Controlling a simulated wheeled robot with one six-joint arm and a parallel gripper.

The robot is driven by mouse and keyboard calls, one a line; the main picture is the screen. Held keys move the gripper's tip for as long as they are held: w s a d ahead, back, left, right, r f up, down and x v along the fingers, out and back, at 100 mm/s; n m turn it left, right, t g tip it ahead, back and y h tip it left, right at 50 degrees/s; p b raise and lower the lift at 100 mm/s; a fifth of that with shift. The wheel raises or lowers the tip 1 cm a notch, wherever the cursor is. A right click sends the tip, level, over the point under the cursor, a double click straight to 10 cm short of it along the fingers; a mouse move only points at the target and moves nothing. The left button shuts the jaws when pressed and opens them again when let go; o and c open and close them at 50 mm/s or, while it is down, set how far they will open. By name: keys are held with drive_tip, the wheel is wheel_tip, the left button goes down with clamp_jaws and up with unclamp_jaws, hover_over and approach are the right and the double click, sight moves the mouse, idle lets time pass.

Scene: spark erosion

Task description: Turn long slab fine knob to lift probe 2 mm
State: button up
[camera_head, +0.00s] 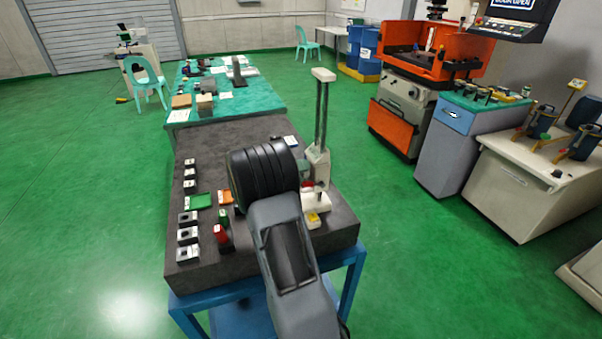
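A measuring stand (320,118) with a tall upright column and a pale top cap stands on the right side of the long dark slab (341,222). A grey-white carriage (318,163) sits low on the column, above a pale base (316,203). A small red part (307,184) shows beside it. I cannot make out the fine knob or the probe; my arm covers the area left of the stand. My grey arm with its ribbed black section reaches over the slab from the front. My gripper is hidden behind it.
Several metal blocks (188,236) line the slab's left edge. A green tray (198,201), an orange tray (225,197) and a red-and-green item (221,233) lie left of my arm. A green-topped table (240,100) stands behind. Green floor is open at the left.

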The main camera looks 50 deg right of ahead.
drive_tip(key=b+v, duration=0.3)
drive_tip(key=v, duration=1.1)
drive_tip(key=shift+b, duration=0.35)
drive_tip(key=shift+s, duration=0.15)
drive_tip(key=s+a+f+n+t+y, duration=0.1)
drive_tip(key=s+a+n+t+y, duration=0.4)
drive_tip(key=a, duration=0.5)
drive_tip(key=s+a+f+n+t+y, duration=0.1)
drive_tip(key=s+a+n+t+y, duration=0.3)
drive_tip(key=s+a+t+y, duration=0.3)
drive_tip(key=s+a+y, duration=0.3)
drive_tip(key=a, duration=0.1)
drive_tip(key=shift+s+a+f+n+t+y, duration=0.2)
drive_tip(key=shift+s+a+n+t+y, duration=0.1)
drive_tip(key=shift+a+n+t+y, duration=0.1)
drive_tip(key=shift+d, duration=0.1)
idle(0.9)
